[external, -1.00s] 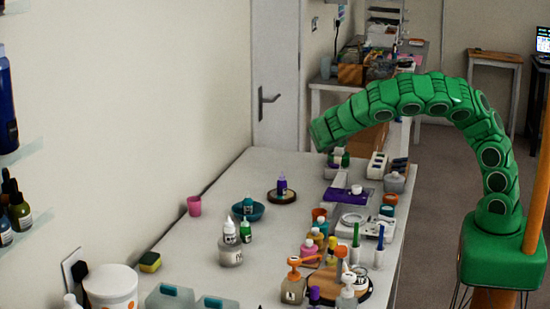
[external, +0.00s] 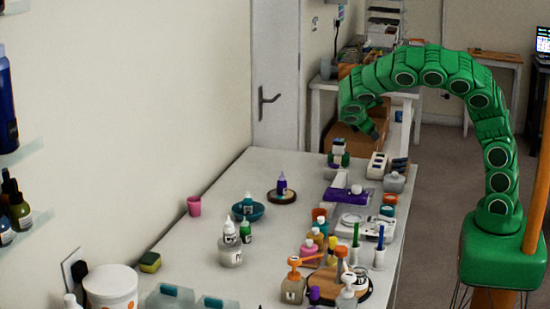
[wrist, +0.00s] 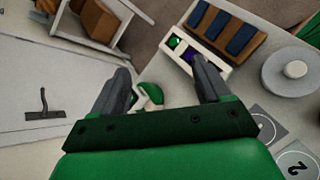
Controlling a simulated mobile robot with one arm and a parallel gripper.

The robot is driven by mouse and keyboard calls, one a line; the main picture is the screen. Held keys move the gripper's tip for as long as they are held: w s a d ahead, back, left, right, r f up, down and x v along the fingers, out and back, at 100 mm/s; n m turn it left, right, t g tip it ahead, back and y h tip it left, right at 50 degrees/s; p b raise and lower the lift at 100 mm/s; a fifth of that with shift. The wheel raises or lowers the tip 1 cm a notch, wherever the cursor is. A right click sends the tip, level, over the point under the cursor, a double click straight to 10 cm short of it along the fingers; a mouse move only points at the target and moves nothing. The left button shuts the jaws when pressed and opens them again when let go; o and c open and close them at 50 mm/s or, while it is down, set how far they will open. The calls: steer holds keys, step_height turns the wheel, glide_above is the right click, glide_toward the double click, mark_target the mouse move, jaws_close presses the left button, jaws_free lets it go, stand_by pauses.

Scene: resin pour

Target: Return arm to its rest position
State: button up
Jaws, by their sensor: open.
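My green segmented arm (external: 455,68) arches up from its base at the right, and its end curls down over the far end of the table. My gripper (wrist: 165,88) shows in the wrist view with its two dark fingers spread apart and nothing held between them. In the external view the gripper (external: 376,134) is small and partly hidden by the arm. A green bottle with a pale top (external: 338,153) stands on the table below and left of the gripper.
A white rack (external: 377,165) and a grey lidded jar (external: 394,182) stand near the gripper. The space above the table is clear.

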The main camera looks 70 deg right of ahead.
steer(key=s+a+r+m+y, duration=0.2)
steer(key=s+a+m+y, duration=0.5)
steer(key=s+a, duration=0.45)
steer(key=s+a+r+m+y, duration=0.2)
steer(key=s+a+m+y, duration=0.2)
steer(key=s+a+m, duration=0.7)
steer(key=s+d+f+n+t, duration=0.1)
steer(key=s+f+n, duration=0.1)
steer(key=s+n, duration=0.7)
steer(key=shift+s+d+f+h, duration=0.15)
steer(key=shift+s+d+h, duration=0.1)
steer(key=shift+s+h, duration=0.05)
